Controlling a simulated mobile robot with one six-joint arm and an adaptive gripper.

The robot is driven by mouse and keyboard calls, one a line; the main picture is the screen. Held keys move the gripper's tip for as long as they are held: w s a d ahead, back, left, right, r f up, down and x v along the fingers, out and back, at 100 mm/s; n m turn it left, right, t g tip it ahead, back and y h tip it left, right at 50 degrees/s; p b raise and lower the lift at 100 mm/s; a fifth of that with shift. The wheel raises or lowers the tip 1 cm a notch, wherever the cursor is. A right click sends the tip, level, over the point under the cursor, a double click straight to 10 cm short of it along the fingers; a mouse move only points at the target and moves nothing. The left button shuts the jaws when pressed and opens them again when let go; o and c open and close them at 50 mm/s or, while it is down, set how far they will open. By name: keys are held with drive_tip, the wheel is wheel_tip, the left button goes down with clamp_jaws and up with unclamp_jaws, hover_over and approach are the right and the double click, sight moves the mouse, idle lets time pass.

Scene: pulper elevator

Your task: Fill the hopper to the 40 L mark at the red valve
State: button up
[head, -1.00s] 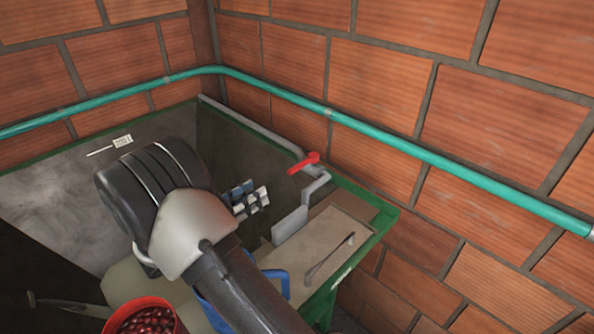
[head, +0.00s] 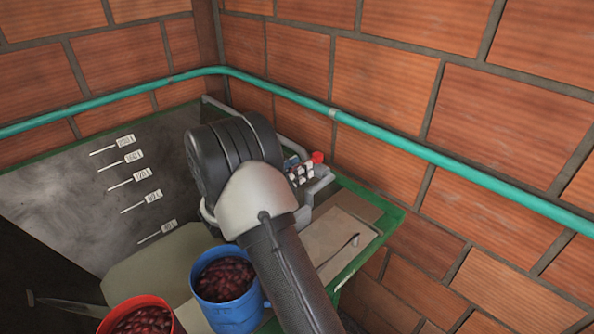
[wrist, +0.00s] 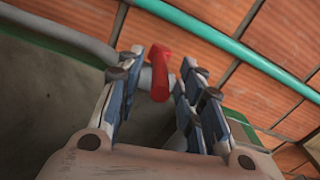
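The red valve (head: 318,157) sits on a grey pipe at the hopper's back right corner. Only its red end shows past my gripper in the head view. My gripper (head: 300,172) is at the valve, its fingers apart. In the wrist view, the red handle (wrist: 158,75) lies between the two open fingers (wrist: 160,90); I cannot tell whether either touches it. The hopper (head: 60,185) has a dark grey inside and a green rim. I see no clear liquid surface.
A blue bucket (head: 230,312) and a red bucket (head: 130,302), both holding dark red fruit, stand in front of the hopper. A teal pipe (head: 420,147) runs along the brick wall (head: 510,115) behind the valve. A flat tan panel (head: 325,240) lies right of my arm.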

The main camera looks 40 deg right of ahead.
drive_tip(key=shift+c, duration=0.4)
clamp_jaws()
idle(0.4)
